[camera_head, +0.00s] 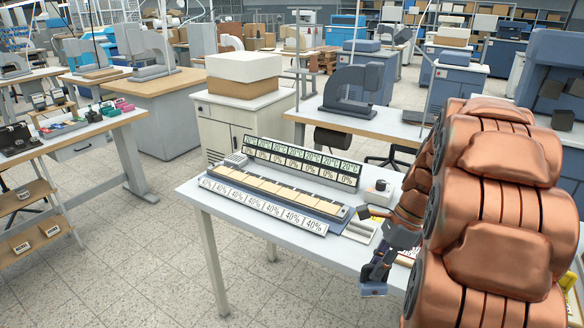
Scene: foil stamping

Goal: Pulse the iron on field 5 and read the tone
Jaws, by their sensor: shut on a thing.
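A long grey strip with a row of tan fields (270,188) lies on the white table. A slanted front rail (262,208) carries labels reading 40%. A rear display rail (300,160) shows upper values that look like 20°C and lower values that look like 0%. My gripper (388,236) is at the right end of the strip, beyond the last field. It is shut on a dark tool that looks like the iron (372,212), whose head points left. My copper-coloured arm hides part of the grip. I cannot tell whether the iron touches anything. Field numbers are not readable.
A small white box with a dark knob (379,189) stands behind the strip's right end. A pale tray (359,231) lies at that end. The white table (215,194) has bare margin at front left. A grey press (356,88) stands on a bench behind.

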